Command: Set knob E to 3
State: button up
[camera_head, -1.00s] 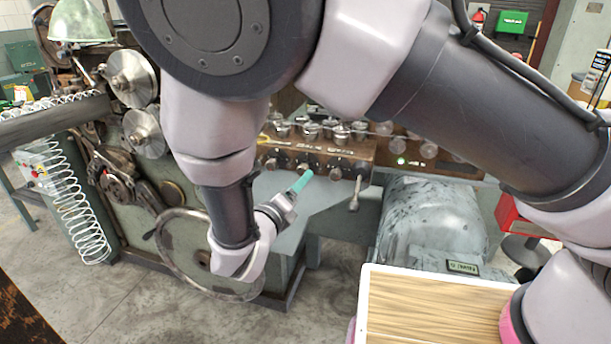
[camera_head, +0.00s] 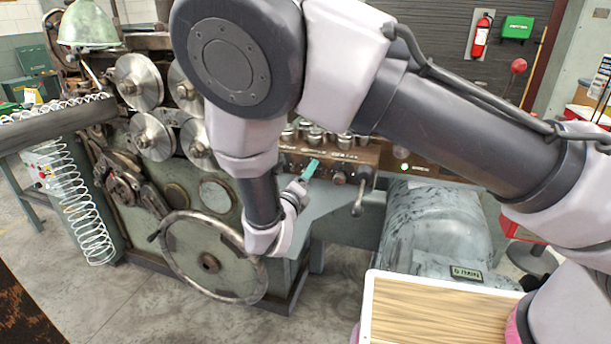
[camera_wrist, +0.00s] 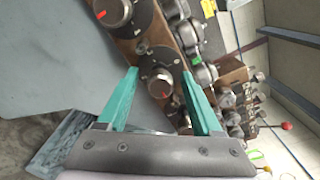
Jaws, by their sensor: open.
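My gripper (camera_head: 310,169) has teal fingers and is open in front of the brown knob panel in the head view. In the wrist view, one round metal knob (camera_wrist: 160,84) on a dark dial shows between the open fingers of my gripper (camera_wrist: 159,72). I cannot tell whether the fingers touch it. Another knob (camera_wrist: 112,11) with a red mark is at the top left. In the head view, a dark knob (camera_head: 339,178) shows just right of my gripper; my arm and gripper hide knobs to the left. Knob letters and dial numbers are too small to read.
A lever with a ball end (camera_head: 358,207) hangs at the panel's right end. Metal cylinders (camera_head: 315,135) stand above the knobs. A large handwheel (camera_head: 165,262) is below left, partly behind my wrist. A grey motor (camera_head: 435,225) and a wooden-topped tray (camera_head: 367,318) are to the right.

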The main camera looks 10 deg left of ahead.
grip_shut()
